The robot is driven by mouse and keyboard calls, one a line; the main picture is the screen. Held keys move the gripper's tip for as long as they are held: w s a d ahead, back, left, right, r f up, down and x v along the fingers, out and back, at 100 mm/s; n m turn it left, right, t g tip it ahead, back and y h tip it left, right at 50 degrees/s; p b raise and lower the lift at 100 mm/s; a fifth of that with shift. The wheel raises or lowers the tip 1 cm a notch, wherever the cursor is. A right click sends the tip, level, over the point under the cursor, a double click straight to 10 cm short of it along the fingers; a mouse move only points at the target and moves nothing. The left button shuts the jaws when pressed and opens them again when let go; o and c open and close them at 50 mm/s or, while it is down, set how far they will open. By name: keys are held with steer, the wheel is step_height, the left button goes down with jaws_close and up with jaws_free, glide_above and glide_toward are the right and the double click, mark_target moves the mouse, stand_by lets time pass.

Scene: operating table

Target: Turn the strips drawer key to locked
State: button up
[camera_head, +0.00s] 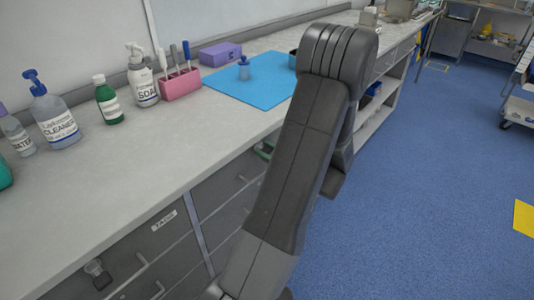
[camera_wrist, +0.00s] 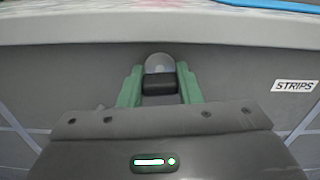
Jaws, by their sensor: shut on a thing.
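In the wrist view my gripper (camera_wrist: 160,88) has its two green fingers on either side of the strips drawer key (camera_wrist: 160,65). The key shows a round grey disc with a dark block below it, and the fingers are shut on it. The strips drawer front (camera_wrist: 240,75) is grey and carries a white STRIPS label (camera_wrist: 295,86) to the right of the key. In the head view my dark arm hides the key and most of my gripper; a bit of green (camera_head: 265,150) shows beside the arm. I cannot tell the key's turn angle.
The counter edge (camera_wrist: 100,30) overhangs just above the key. On the counter (camera_head: 150,150) stand a cleaner bottle (camera_head: 57,120), a soap bottle (camera_head: 143,85), a pink holder (camera_head: 180,84) and a blue mat (camera_head: 240,90). A TAGS drawer (camera_head: 145,235) with its own key (camera_head: 97,270) is nearer left.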

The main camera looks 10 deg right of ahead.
steer(key=n+b, duration=0.4)
steer(key=b, duration=0.1)
steer(key=shift+f, duration=0.3)
steer(key=n+b, duration=0.4)
steer(key=b, duration=0.1)
steer(key=shift+n+b, duration=0.35)
steer(key=shift+n, duration=0.05)
steer(key=n+b, duration=0.5)
steer(key=b, duration=0.2)
steer(key=n+b, duration=0.3)
steer(key=shift+r, duration=0.15)
steer(key=o, duration=1)
steer(key=shift+r, duration=0.1)
